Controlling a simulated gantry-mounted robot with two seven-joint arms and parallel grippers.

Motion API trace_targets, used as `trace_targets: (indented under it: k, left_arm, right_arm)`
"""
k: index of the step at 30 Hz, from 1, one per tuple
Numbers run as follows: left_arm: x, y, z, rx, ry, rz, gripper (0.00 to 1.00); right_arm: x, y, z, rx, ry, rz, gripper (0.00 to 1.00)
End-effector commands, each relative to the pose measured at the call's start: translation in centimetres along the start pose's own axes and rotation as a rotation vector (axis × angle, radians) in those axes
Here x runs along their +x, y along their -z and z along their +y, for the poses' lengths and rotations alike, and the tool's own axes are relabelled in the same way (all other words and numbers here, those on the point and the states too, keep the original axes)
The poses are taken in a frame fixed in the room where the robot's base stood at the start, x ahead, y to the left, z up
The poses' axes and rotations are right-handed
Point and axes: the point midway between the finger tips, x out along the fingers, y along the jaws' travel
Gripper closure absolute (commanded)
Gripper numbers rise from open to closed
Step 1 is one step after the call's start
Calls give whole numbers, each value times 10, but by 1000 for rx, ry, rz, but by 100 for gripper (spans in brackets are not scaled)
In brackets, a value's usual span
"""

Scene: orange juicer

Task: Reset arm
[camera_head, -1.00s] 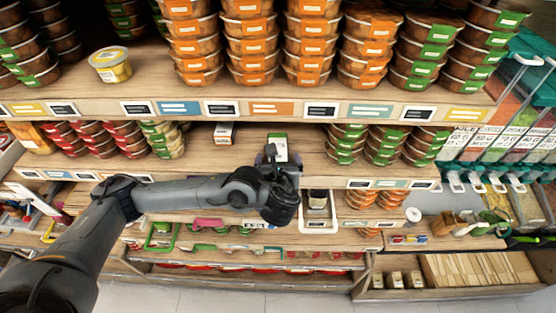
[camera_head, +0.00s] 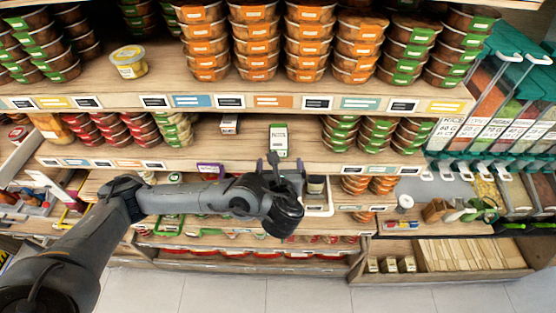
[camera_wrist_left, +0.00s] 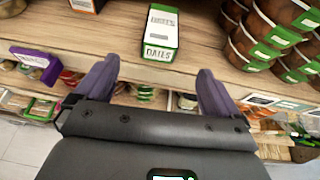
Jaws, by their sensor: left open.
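My left arm comes in from the left in the head view and ends in my left gripper (camera_head: 275,165), in front of the shelves. In the left wrist view the two purple-grey fingers of the gripper (camera_wrist_left: 155,88) are spread wide, with nothing between them. A white and green box labelled DATES (camera_wrist_left: 160,33) stands on the shelf just beyond the fingertips, apart from them. The same box (camera_head: 278,140) shows above the gripper in the head view. My right gripper is in neither view.
Stacked orange-labelled tubs (camera_head: 256,45) fill the upper shelf, with a lone yellow tub (camera_head: 129,62) at its left. Green-labelled tubs (camera_head: 340,133) stand right of the box. Grain dispensers (camera_head: 490,110) are at the right. Floor (camera_head: 210,290) is clear below.

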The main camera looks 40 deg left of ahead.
Motion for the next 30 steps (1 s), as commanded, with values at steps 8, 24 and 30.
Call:
trace_targets:
  k: [8, 24, 30]
  left_arm:
    - [-4, -1, -1, 1, 2, 0, 3]
    - [-6, 36, 6, 39, -7, 59, 3]
    - [-36, 134, 13, 69, -3, 261, 3]
  right_arm:
    - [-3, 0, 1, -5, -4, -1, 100]
    - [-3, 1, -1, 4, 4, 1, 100]
    - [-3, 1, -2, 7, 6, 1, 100]
